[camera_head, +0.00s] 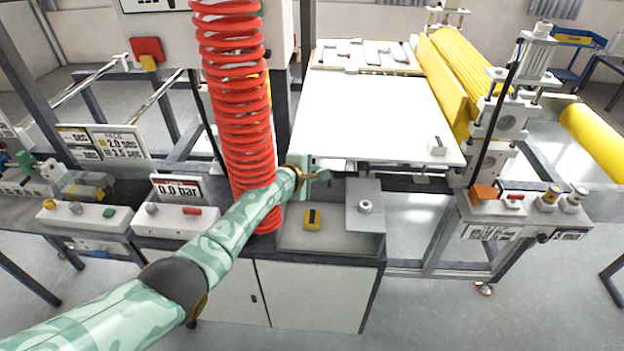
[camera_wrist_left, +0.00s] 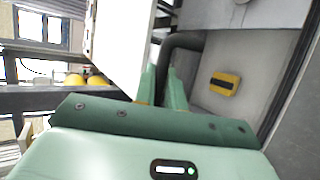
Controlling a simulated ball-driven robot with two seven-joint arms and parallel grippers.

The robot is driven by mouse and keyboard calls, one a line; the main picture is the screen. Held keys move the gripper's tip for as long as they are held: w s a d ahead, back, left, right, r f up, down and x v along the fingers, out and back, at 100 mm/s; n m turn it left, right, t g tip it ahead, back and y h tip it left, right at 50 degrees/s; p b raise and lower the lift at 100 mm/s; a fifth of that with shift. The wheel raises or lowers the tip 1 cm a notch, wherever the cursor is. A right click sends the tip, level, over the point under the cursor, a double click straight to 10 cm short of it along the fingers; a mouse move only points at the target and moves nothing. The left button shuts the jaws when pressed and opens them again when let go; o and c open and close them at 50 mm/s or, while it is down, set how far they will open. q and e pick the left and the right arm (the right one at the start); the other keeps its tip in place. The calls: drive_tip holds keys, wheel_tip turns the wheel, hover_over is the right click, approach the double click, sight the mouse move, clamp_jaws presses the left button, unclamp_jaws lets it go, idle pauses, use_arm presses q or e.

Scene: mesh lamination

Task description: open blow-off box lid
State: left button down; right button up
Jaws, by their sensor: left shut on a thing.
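The grey blow-off box (camera_head: 310,240) stands below the front edge of the white table, with a yellow block (camera_head: 312,219) inside its open left part. The yellow block also shows in the left wrist view (camera_wrist_left: 224,84). A flat grey plate with a round knob (camera_head: 364,207) covers the right part; I cannot tell whether it is the lid. My left gripper (camera_head: 320,174) is at the back edge of the box. In the left wrist view its fingers (camera_wrist_left: 163,86) are shut on a dark curved bar (camera_wrist_left: 184,41). My right gripper is not in view.
The white table (camera_head: 370,115) lies just behind the box. A red coiled hose (camera_head: 240,110) hangs close to my left arm. Control boxes (camera_head: 170,222) stand at the left, and a yellow roller machine (camera_head: 460,70) stands at the right. The floor in front is clear.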

use_arm(q)
drive_tip(key=shift+w+r, duration=0.35)
drive_tip(key=c, duration=1.7)
unclamp_jaws()
drive_tip(key=shift+c, duration=0.2)
drive_tip(key=shift+s+a+r+p, duration=0.1)
drive_tip(key=shift+s+p, duration=0.05)
drive_tip(key=shift+p, duration=0.15)
drive_tip(key=p+v, duration=0.5)
drive_tip(key=v, duration=0.1)
drive_tip(key=shift+r, duration=0.25)
drive_tip(key=p+v, duration=0.2)
drive_tip(key=v, duration=0.7)
drive_tip(key=shift+s+a, duration=0.25)
drive_tip(key=shift+s, duration=0.05)
drive_tip(key=shift+f, duration=0.1)
